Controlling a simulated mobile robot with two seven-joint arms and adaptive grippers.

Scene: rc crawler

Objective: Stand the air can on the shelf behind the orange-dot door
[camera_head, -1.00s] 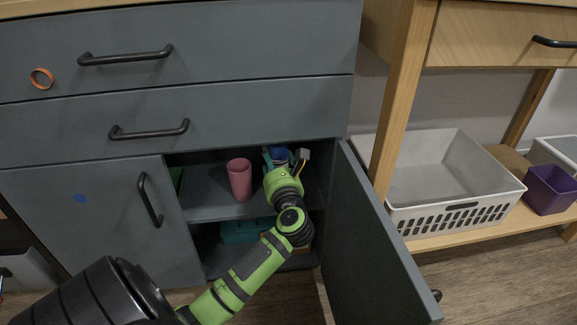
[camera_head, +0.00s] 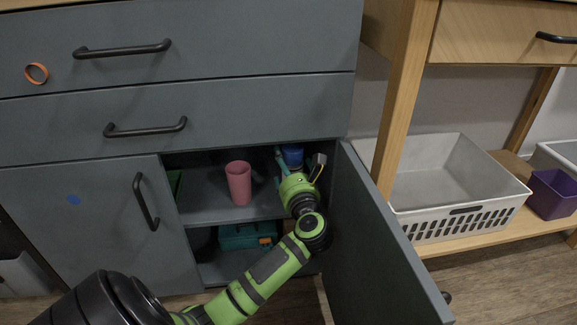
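The blue-topped air can (camera_head: 292,154) is in the upper compartment of the grey cabinet, toward its right side. My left gripper (camera_head: 287,163) reaches in and appears shut on it, one teal finger showing at the can's left side. The can's lower part is hidden behind the gripper, so I cannot tell whether it touches the shelf. The shelf (camera_head: 207,203) is grey. The right-hand door (camera_head: 378,240) stands wide open; no orange dot shows on its visible face. My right gripper is not in view.
A pink cup (camera_head: 239,183) stands on the shelf left of my gripper. A teal case (camera_head: 240,236) sits in the lower compartment. The closed left door (camera_head: 100,215) bears a blue dot. A white basket (camera_head: 455,222) and a purple bin (camera_head: 552,194) are right of the open door.

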